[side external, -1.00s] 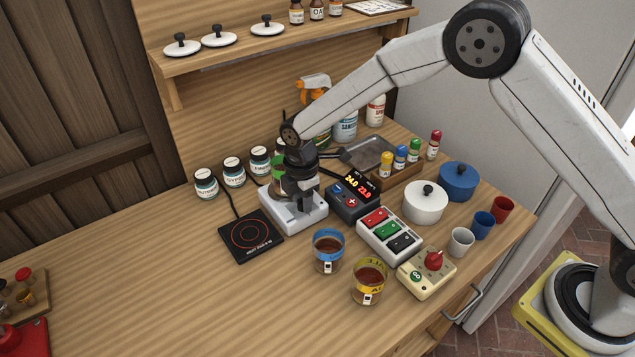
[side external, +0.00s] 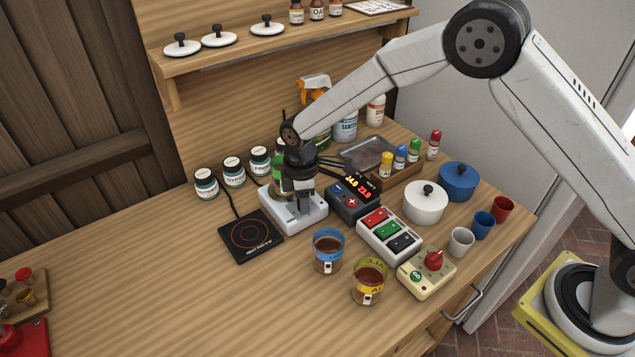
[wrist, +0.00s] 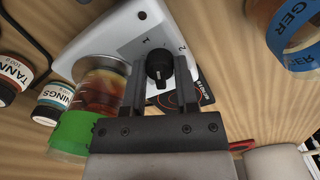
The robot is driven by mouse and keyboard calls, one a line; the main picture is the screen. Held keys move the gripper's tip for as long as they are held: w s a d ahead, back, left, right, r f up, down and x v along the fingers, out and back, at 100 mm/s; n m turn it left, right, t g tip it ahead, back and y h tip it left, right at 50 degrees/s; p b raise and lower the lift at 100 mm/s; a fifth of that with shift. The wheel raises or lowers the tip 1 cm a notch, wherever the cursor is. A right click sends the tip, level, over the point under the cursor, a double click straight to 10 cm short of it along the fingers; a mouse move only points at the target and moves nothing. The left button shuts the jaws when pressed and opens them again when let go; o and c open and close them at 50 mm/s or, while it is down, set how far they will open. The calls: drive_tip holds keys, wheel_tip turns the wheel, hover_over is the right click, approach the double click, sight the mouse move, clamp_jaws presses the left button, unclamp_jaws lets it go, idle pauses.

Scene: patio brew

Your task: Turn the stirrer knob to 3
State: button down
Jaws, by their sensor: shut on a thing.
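The white stirrer (side external: 310,219) stands on the table, with a glass jar (wrist: 103,88) of amber liquid with a green band on its plate. The black stirrer knob (wrist: 159,64) is on the stirrer's white top, and the digits 1 and 2 show near it in the wrist view. My gripper (wrist: 160,80) is shut on the knob, one finger on each side. In the side view my gripper (side external: 304,205) points down over the front of the stirrer and hides the knob. Which digit the knob points at I cannot tell.
A black hot plate (side external: 250,236) lies left of the stirrer. Glass jars with a blue band (side external: 328,254) and a yellow band (side external: 369,283) stand in front. A display box (side external: 352,203) and a button box (side external: 388,240) are to the right.

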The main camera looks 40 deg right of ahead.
drive_tip(key=shift+c, duration=1.8)
unclamp_jaws()
drive_tip(key=shift+r, duration=3.95)
